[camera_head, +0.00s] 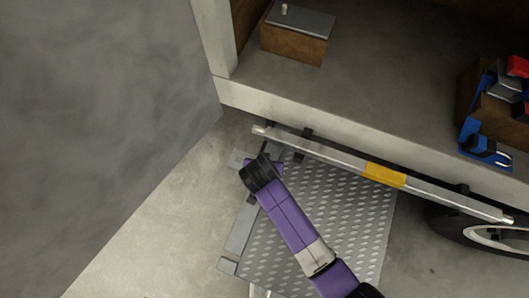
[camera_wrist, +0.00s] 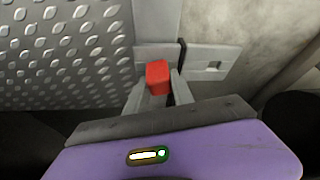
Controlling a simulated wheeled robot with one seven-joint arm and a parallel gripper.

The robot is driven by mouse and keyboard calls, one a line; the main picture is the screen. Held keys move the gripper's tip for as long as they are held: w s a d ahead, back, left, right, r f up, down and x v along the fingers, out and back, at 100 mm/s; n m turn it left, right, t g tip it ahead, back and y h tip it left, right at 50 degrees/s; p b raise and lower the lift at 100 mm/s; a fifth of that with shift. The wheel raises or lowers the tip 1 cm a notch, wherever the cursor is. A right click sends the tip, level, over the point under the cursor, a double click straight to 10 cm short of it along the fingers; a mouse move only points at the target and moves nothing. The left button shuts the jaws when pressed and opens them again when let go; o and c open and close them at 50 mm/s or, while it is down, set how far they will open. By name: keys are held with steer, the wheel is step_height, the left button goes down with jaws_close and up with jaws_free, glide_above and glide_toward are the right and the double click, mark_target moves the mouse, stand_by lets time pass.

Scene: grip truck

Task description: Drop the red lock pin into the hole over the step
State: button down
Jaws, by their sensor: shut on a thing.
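The red lock pin (camera_wrist: 157,76) shows in the wrist view as a red block between the two grey fingers of my gripper (camera_wrist: 158,90), which is shut on it. The pin's lower part is hidden. A grey metal bracket (camera_wrist: 212,64) lies just beyond and to the right of the pin. I cannot make out the pin's hole, or whether the pin's tip is in it. The step (camera_head: 340,215) is a diamond-plate panel, also in the wrist view (camera_wrist: 70,50). In the head view my dark wrist is over the step's upper left corner and hides the pin and fingers.
A silver bar (camera_head: 330,155) with a yellow band (camera_head: 384,175) runs along the truck bed's edge (camera_head: 300,119). A brown box (camera_head: 293,46) and blue-and-red gear (camera_head: 490,148) sit on the bed. A tyre (camera_head: 465,225) is at right. Floor at left is clear.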

steer(key=c, duration=1)
jaws_free()
steer(key=p+v, duration=0.2)
steer(key=v, duration=0.6)
steer(key=s+d+r+t+y, duration=0.3)
steer(key=s+d+t, duration=0.1)
steer(key=s+d, duration=0.65)
steer(key=s+d+r+t+h, duration=0.1)
steer(key=s+d+r+t, duration=0.1)
steer(key=r, duration=0.6)
steer(key=s+d+r+t+p, duration=0.1)
steer(key=s+d+r+t, duration=0.1)
steer(key=s+d+r, duration=0.3)
steer(key=s+d+r+n+t+h, duration=0.1)
steer(key=s+d+r+t, duration=0.1)
steer(key=r, duration=0.9)
steer(key=shift+s+d+r+h, duration=0.15)
steer(key=shift+s+d, duration=0.2)
steer(key=shift+s, duration=0.25)
steer(key=shift+s+d+r+h, duration=0.15)
steer(key=shift+s+d, duration=0.25)
steer(key=shift+s, duration=0.2)
